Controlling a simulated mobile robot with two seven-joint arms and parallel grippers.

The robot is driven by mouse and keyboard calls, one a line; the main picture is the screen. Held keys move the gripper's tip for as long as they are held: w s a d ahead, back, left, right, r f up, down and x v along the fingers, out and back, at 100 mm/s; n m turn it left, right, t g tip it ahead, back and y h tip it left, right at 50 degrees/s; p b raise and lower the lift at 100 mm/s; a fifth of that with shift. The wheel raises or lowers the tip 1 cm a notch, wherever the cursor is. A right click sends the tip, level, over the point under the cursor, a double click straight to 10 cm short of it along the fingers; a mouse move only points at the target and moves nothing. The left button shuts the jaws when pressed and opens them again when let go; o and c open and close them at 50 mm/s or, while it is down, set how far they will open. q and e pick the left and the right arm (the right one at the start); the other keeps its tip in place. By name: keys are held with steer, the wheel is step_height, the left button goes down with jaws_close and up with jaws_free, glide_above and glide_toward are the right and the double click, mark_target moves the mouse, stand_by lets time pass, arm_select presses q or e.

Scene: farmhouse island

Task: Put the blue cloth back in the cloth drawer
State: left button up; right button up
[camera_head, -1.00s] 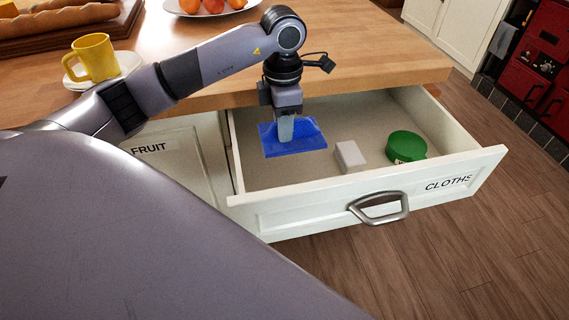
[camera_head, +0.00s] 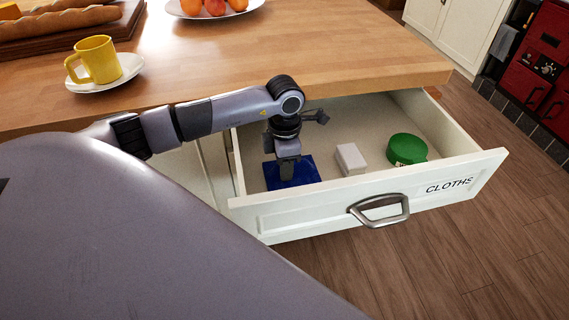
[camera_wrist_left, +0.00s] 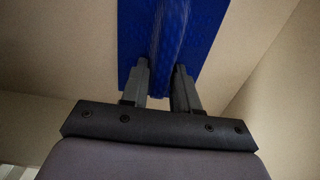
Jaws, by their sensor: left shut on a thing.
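The blue cloth (camera_head: 306,171) is in the left part of the open drawer labelled CLOTHS (camera_head: 375,206), low down at or close to the drawer floor. My left gripper (camera_head: 287,178) reaches down into the drawer and is shut on the cloth. In the left wrist view the cloth (camera_wrist_left: 205,30) shows between and beyond the fingers of the gripper (camera_wrist_left: 160,78), with a fold pinched between them. Whether the cloth touches the floor everywhere is hidden by the gripper. My right gripper is not in view.
A white block (camera_head: 350,159) and a green round tin (camera_head: 407,149) lie in the drawer to the right of the cloth. The wooden counter (camera_head: 330,55) overhangs the drawer's back. A yellow mug (camera_head: 97,60) on a saucer and a plate (camera_head: 245,8) of fruit stand on it.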

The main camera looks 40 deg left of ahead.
arm_select(q)
steer(key=shift+f, duration=0.3)
steer(key=o, duration=0.9)
steer(key=shift+o, duration=0.2)
steer(key=shift+r, duration=0.1)
steer(key=r, duration=0.7)
steer(key=shift+s+a+b, duration=0.1)
steer(key=shift+a+b, duration=0.15)
steer(key=shift+b, duration=0.1)
steer(key=shift+r, duration=0.1)
